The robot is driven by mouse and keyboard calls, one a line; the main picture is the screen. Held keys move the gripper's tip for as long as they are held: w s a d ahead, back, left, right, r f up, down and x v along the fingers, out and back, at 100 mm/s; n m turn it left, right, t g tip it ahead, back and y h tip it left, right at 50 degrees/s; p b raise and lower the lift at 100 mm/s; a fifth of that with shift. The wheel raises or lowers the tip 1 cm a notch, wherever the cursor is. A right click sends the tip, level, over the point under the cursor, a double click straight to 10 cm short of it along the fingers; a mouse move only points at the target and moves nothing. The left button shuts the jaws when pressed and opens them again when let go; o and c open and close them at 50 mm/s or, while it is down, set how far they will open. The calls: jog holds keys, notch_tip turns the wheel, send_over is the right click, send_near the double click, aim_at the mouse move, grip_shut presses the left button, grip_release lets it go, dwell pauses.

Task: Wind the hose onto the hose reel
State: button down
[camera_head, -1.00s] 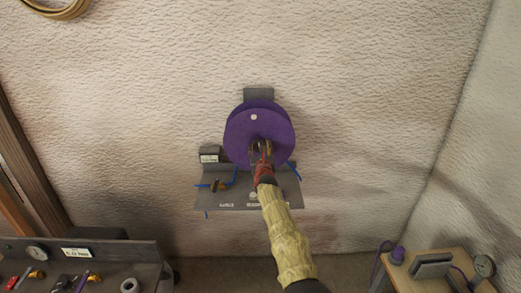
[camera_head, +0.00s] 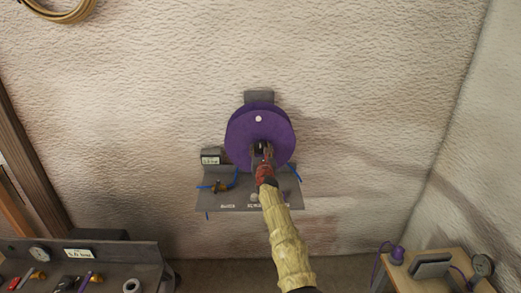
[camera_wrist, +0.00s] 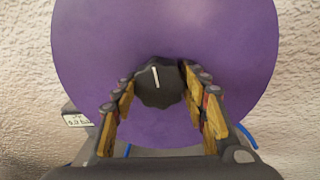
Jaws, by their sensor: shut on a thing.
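The hose reel (camera_head: 245,135) is a purple disc on the wall, with a pale dot near its top. A dark ridged knob (camera_wrist: 158,88) with a white line stands at its middle in the wrist view. My gripper (camera_wrist: 163,84) is shut on this knob, with its wood-faced fingers on either side; it also shows at the reel in the head view (camera_head: 263,150). A blue hose (camera_head: 235,179) shows in short pieces below the reel, at left and right. Its run behind the reel and any wound part are hidden.
A grey bracket shelf (camera_head: 240,200) with labels and a brass fitting (camera_head: 220,187) sits below the reel. A grey bench (camera_head: 140,255) with tools stands at lower left, a wooden table (camera_head: 455,263) at lower right. A tan coil (camera_head: 60,10) hangs at upper left.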

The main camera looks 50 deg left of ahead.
jog(key=shift+s+f, duration=0.1)
jog(key=shift+f, duration=0.15)
jog(key=c, duration=1.3)
grip_release()
jog(key=shift+a, duration=0.1)
jog(key=o, duration=0.3)
jog(key=shift+r, duration=0.15)
jog(key=shift+r, duration=0.1)
